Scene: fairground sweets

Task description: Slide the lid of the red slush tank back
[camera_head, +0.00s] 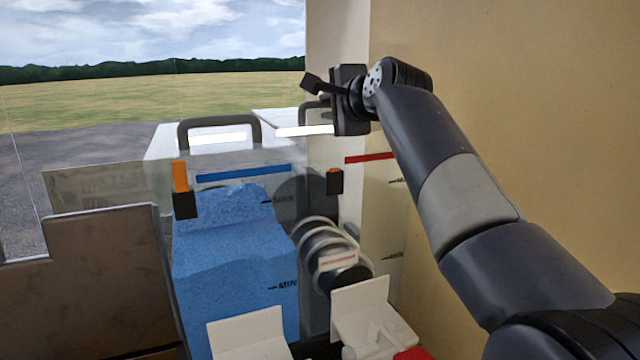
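The red slush tank (370,190) is the right clear tank, marked by a red stripe (370,157). No red slush shows in its visible part, and a coiled auger (325,250) shows low inside. Its white lid (272,119) lies at the top, with a dark handle (304,106) partly behind my gripper. My gripper (314,84) is at the upper middle, at the handle in the picture. Its body hides the right part of the lid. I cannot tell whether the fingers touch the handle, or how far apart they are.
The blue slush tank (230,260) stands to the left, under a white lid with a dark handle (218,122). White taps (245,335) (362,305) stick out in front. A brown panel (95,280) stands at left. A beige wall (530,110) is close on the right.

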